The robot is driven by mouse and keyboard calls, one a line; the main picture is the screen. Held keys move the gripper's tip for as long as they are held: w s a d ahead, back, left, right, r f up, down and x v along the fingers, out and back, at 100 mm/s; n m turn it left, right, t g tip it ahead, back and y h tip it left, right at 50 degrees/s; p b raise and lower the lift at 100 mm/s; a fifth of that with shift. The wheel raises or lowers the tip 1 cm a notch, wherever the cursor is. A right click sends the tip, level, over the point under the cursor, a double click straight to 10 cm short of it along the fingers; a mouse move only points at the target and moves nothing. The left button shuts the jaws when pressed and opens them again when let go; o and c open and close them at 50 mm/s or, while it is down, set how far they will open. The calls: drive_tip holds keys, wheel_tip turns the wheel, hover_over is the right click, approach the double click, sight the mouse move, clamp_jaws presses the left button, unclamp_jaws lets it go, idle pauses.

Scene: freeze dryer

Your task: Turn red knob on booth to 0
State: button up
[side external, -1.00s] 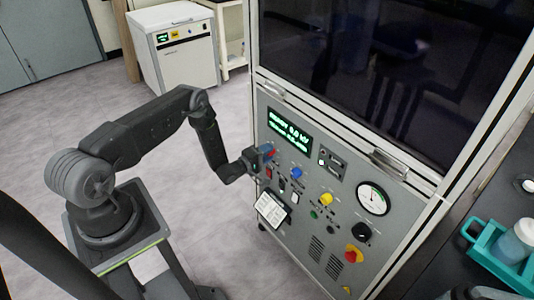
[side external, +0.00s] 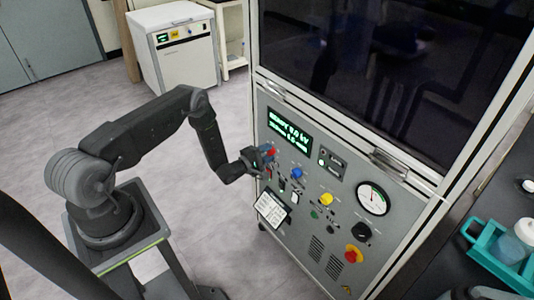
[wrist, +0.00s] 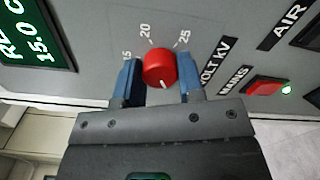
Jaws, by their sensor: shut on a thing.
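The red knob (wrist: 160,66) sits on the booth's grey front panel (side external: 315,215), between the blue fingertips of my gripper (wrist: 161,78). My gripper is shut on the knob, with one finger on each side. The knob's white mark points down toward my gripper in the wrist view. The scale numbers 15, 20 and 25 show around the knob's top; the rest of the scale is hidden by my gripper. In the side view, my gripper (side external: 264,158) reaches the panel's left part, and the red knob (side external: 271,152) shows just past it.
A green-lit display (side external: 290,131) is above the knob. A blue knob (side external: 296,173), a yellow knob (side external: 326,199), a black knob (side external: 361,231) and a dial gauge (side external: 373,198) are farther right. A red switch (wrist: 264,88) is beside the knob in the wrist view.

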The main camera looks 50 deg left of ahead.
drive_tip(key=o, duration=0.9)
drive_tip(key=s, duration=1.4)
drive_tip(key=shift+w, duration=0.15)
